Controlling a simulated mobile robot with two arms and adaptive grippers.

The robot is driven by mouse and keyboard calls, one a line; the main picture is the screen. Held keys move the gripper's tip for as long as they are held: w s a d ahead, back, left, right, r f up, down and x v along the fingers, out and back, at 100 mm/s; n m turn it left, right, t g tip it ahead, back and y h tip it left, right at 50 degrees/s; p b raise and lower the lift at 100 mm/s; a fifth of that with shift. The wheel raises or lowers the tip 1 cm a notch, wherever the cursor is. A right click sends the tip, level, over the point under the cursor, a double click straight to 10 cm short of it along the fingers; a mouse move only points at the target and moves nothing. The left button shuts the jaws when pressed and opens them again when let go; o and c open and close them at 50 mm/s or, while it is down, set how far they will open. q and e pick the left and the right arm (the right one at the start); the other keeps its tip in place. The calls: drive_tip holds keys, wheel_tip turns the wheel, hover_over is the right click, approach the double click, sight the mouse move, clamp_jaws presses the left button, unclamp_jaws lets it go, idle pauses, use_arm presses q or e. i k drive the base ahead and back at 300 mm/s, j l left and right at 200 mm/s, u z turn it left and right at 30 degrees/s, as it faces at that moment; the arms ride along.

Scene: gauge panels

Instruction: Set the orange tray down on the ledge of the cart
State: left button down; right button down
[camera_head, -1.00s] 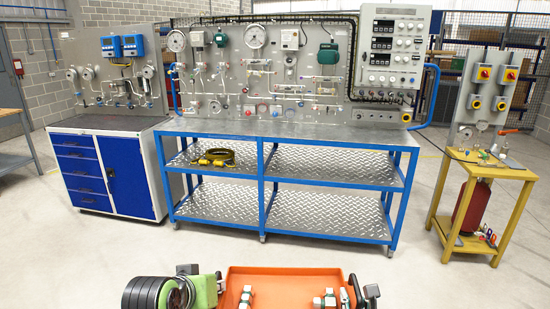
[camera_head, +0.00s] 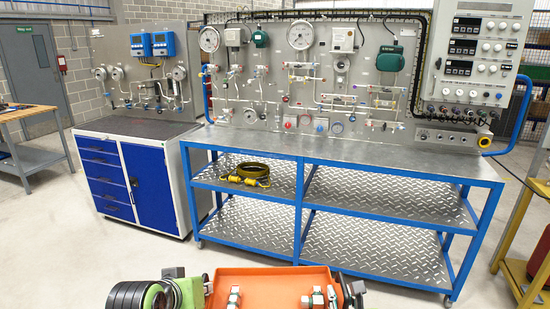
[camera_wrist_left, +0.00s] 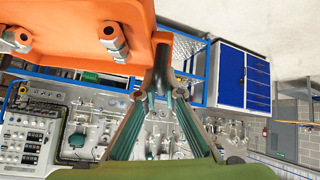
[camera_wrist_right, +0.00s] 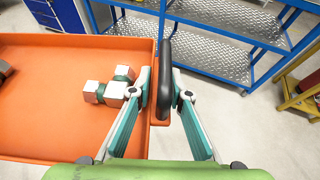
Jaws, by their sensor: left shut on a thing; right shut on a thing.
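The orange tray (camera_head: 262,285) is held level in front of me, its lower part cut off by the head view's bottom edge. It holds several metal fittings with green bands (camera_wrist_right: 118,90). My right gripper (camera_wrist_right: 167,85) is shut on a black handle (camera_wrist_right: 164,55) at the right end. The cart (camera_head: 300,160) has a blue frame and castors. Its bare steel ledge (camera_head: 400,160) runs below the gauge panel. A gap of floor shows between tray and cart.
A gauge panel (camera_head: 310,85) rises behind the ledge. A coiled yellow-and-black hose (camera_head: 248,173) lies on the cart's middle shelf. A blue drawer cabinet (camera_head: 130,180) stands left of the cart. A yellow stand (camera_head: 525,270) is at the right edge. The ledge's front strip looks clear.

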sight(289, 147)
drive_tip(key=i+u, duration=0.1)
drive_tip(key=i, duration=3.4)
drive_tip(key=i+z, duration=0.15)
drive_tip(key=z, duration=0.25)
drive_tip(key=i+j+z, duration=0.1)
drive_tip(key=z, duration=0.3)
